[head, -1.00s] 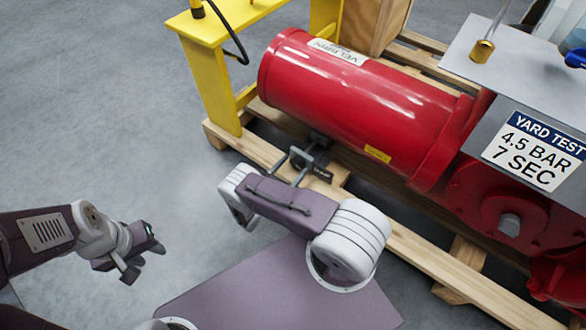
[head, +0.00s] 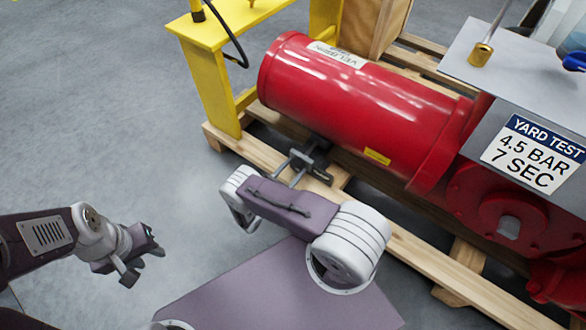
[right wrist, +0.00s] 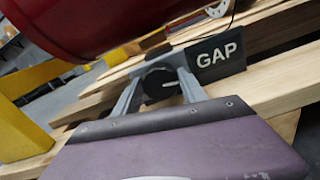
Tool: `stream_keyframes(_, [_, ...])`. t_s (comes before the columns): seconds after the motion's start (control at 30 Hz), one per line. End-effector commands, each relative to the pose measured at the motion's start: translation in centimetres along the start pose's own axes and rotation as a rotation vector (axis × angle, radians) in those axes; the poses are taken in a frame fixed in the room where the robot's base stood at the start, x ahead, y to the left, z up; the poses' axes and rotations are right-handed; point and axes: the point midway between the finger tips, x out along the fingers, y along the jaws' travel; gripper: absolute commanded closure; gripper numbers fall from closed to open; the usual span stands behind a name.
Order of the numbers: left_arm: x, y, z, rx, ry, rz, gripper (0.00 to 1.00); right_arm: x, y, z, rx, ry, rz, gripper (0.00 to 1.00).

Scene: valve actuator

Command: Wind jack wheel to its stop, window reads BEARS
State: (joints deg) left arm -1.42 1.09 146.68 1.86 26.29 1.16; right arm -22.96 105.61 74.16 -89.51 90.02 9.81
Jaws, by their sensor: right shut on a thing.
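The red cylinder (head: 360,100) lies along the wooden pallet, with the jack under its side. In the right wrist view, the dark round jack wheel (right wrist: 160,84) carries a pale mark and sits between the fingers of my right gripper (right wrist: 158,88). The jack's dark window plate (right wrist: 220,54) beside it reads GAP. In the head view my right gripper (head: 303,163) reaches in under the cylinder and is shut on the wheel, which is mostly hidden there. My left gripper (head: 143,262) hangs over bare floor at the left, away from the jack; its finger gap is unclear.
A yellow stand (head: 215,75) is at the pallet's left end. Pallet boards (head: 430,262) run close beneath my right gripper. A grey panel with a YARD TEST label (head: 534,150) is at the right. The floor at left is clear.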

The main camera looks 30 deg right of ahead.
Motion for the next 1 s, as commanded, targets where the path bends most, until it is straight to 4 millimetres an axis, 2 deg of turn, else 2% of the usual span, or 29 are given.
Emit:
stream_keyframes(0.5, [-0.92, 0.02, -0.10, 0.000, 0.000, 0.000, 0.64, -0.04, -0.24, -0.01, 0.353, 0.001, 0.000, 0.91])
stream_keyframes(1.0, [-1.11, 0.02, -0.11, 0.000, 0.000, 0.000, 0.64, -0.05, -0.29, -0.11, 0.465, 0.001, 0.000, 0.91])
